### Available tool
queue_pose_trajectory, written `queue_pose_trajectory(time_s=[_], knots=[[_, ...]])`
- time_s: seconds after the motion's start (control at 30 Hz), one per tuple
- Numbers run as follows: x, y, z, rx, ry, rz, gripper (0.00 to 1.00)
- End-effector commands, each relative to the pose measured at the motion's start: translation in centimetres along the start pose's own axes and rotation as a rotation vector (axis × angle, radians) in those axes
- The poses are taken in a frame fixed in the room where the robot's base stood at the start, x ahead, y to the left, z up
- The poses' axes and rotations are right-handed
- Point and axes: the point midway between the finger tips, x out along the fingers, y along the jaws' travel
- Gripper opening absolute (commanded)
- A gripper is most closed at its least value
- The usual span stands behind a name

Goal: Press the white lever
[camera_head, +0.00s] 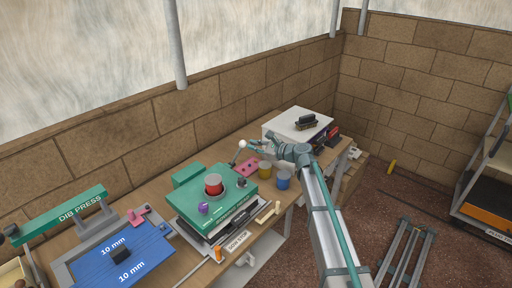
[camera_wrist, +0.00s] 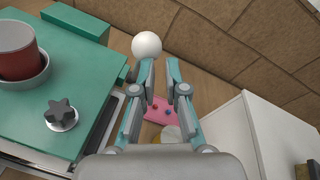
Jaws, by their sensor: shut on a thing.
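The white lever's round white knob (camera_head: 243,145) stands at the back of the bench, beside the green press, on a thin shaft leaning down to the left. In the wrist view the knob (camera_wrist: 146,45) is at the tip of the left finger. My gripper (camera_wrist: 160,68) is at the knob, its fingers drawn partly together and a narrow gap showing between them. It also shows in the head view (camera_head: 251,146), reaching in from the right. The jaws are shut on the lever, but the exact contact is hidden.
The green press (camera_head: 210,195) carries a red cylinder (camera_head: 213,183) and a dark star knob (camera_wrist: 61,114). A white box (camera_head: 292,124) and brick wall bound the back.

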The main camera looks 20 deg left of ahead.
Motion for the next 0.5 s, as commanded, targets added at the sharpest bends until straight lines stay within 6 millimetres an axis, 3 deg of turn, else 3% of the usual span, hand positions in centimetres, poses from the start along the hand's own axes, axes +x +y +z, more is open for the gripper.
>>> queue_pose_trajectory(time_s=[0.03,0.27,0.5], knots=[[0.8,-0.5,1.1,0.007,-0.018,-0.005,0.0],[0.8,-0.6,1.1,0.006,-0.018,-0.006,0.0],[-0.6,-0.4,-0.5,0.005,-0.013,-0.007,0.0]])
